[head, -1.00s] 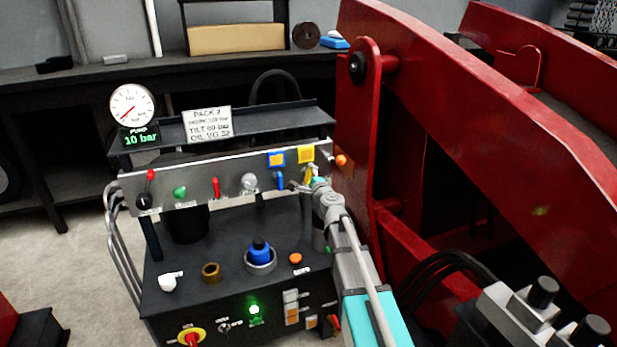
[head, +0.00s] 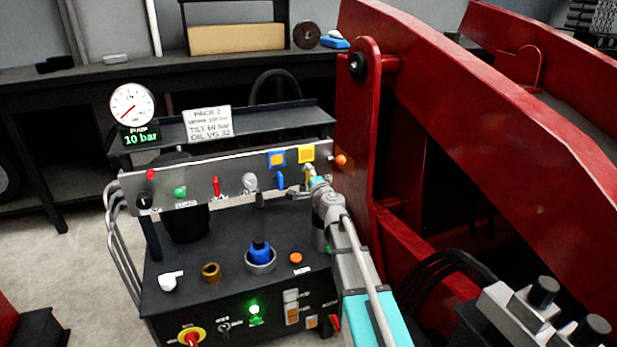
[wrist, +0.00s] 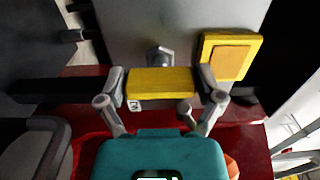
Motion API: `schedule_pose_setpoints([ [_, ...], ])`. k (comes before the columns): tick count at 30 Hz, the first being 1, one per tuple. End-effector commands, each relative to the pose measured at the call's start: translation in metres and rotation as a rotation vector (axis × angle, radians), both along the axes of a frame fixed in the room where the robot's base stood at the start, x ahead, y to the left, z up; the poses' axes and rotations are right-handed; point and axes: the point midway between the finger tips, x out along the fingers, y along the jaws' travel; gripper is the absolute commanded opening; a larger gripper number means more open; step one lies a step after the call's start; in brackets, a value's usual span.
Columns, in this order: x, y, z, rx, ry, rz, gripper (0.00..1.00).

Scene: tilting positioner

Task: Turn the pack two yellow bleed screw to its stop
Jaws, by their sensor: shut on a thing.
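The pack two yellow bleed screw has a flat yellow grip (wrist: 160,82), seen large in the wrist view, lying nearly level there. In the head view only a small bit of the yellow bleed screw (head: 311,173) shows, mostly hidden by my gripper (head: 308,190). In the wrist view my gripper (wrist: 162,86) has one finger at each end of the yellow grip, shut on it. A metal stem shows behind the grip. I cannot tell whether the screw is at its stop.
A yellow square plate (head: 306,154) sits above the screw, with a blue lever (head: 280,180) to the left and an orange knob (head: 341,160) to the right. The gauge (head: 132,104) display reads 10 bar. A red frame (head: 362,130) stands close on the right.

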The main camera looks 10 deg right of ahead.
Motion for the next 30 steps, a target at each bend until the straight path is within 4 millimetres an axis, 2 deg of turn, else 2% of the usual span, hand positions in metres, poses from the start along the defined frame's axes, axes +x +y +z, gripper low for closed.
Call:
schedule_pose_setpoints([
  [1, 0.0, 0.0, 0.0, -0.005, -0.001, 0.001, 0.87],
  [3, 0.0, 0.0, 0.0, -0.004, -0.001, 0.001, 1.0],
  [19, -0.004, -0.001, 0.0, -0.001, 0.0, 0.0, 1.0],
  [25, -0.02, -0.003, 0.0, -0.001, 0.0, 0.0, 1.0],
  [30, -0.043, -0.007, 0.0, -0.001, 0.0, 0.001, 1.0],
])
